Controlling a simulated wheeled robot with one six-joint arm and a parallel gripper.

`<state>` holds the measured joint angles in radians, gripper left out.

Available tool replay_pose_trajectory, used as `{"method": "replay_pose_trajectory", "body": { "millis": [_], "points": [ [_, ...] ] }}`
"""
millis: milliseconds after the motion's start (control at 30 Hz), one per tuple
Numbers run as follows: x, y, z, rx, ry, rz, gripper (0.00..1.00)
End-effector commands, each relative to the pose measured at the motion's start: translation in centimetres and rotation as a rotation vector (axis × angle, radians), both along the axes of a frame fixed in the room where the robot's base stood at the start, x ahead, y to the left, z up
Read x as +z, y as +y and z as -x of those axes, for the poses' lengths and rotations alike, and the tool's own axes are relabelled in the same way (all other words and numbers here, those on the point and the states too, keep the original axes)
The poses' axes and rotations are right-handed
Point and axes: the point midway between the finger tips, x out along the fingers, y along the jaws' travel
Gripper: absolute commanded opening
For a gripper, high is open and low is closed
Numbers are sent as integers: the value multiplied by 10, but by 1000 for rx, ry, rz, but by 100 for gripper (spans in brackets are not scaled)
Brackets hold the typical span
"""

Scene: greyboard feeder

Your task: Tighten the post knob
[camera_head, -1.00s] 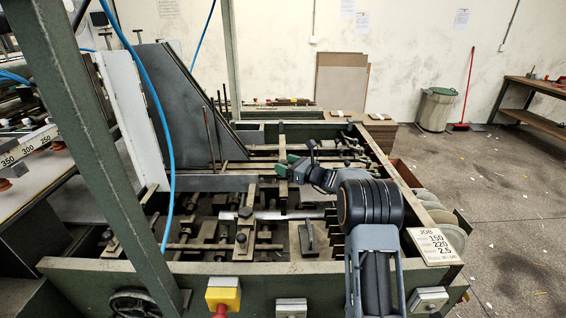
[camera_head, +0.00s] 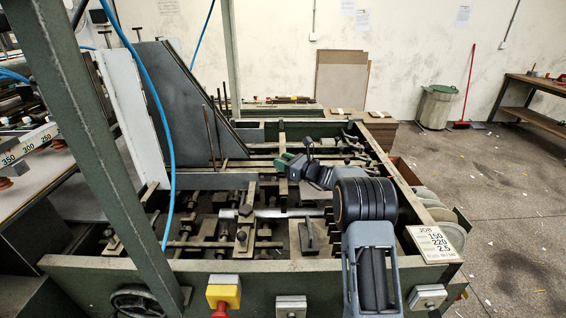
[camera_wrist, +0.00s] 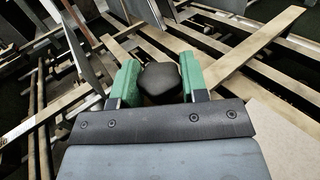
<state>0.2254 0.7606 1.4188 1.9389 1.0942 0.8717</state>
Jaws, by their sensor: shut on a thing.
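The post knob (camera_wrist: 160,82) is black and rounded. In the wrist view it sits between the two green fingers of my gripper (camera_wrist: 158,84), which is shut on it. What lies under the knob is hidden by the knob and my gripper. In the head view my gripper (camera_head: 288,163) shows small, with green fingertips, over the far part of the feeder bed. The knob cannot be made out clearly there.
The feeder's green frame (camera_head: 230,272) surrounds a bed of crossing bars, rods and clamps. A slanted dark plate (camera_head: 172,105) and a blue hose (camera_head: 160,100) stand left of my arm. A job card (camera_head: 432,244) lies on the right rail. Open floor (camera_head: 510,200) is at the right.

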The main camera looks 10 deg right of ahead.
Motion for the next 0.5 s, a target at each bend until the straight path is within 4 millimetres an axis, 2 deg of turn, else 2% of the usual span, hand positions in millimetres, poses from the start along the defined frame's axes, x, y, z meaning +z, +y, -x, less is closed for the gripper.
{"method": "replay_pose_trajectory", "body": {
  "millis": [267,500],
  "points": [
    [-2,0,0,-19,0,0,17],
    [-8,1,1,-142,-2,-1,17]
  ]
}}
